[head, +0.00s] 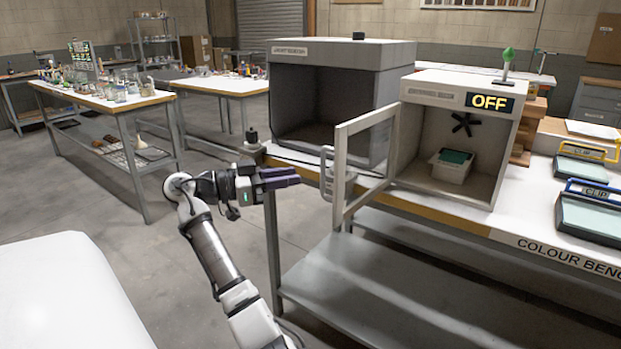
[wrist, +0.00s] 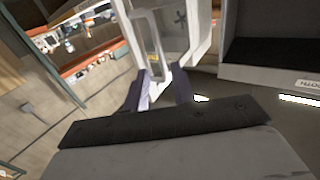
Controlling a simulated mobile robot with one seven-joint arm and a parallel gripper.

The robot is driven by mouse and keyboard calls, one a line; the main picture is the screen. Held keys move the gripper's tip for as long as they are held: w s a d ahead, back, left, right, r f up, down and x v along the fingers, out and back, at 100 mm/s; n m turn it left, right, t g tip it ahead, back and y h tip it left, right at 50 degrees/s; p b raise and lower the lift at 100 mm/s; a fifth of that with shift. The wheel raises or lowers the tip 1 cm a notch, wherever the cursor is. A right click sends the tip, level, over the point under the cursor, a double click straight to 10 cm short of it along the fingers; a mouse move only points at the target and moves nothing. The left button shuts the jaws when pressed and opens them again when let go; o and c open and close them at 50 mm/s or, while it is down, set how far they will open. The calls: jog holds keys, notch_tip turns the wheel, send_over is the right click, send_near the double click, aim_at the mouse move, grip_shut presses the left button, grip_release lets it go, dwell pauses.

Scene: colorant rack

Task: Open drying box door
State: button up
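The drying box (head: 462,135) is a pale box on the bench with a lit "OFF" sign. Its framed door (head: 344,165) is swung out from the box's left side and stands wide open. The door handle (head: 327,172) is an upright bar on the door's outer end. My gripper (head: 298,176) is left of the handle, pointing at it, with a small gap between them. In the wrist view my gripper (wrist: 162,88) has its fingers apart with nothing held between them. The drying box (wrist: 188,25) and door handle (wrist: 155,62) show beyond the fingertips.
A larger grey light booth (head: 330,95) stands behind the door, left of the drying box. A white tub (head: 450,172) sits inside the drying box. Floor left of the bench is clear.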

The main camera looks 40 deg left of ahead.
jog(key=v, duration=0.5)
jog(key=shift+s, duration=0.15)
dwell(0.3)
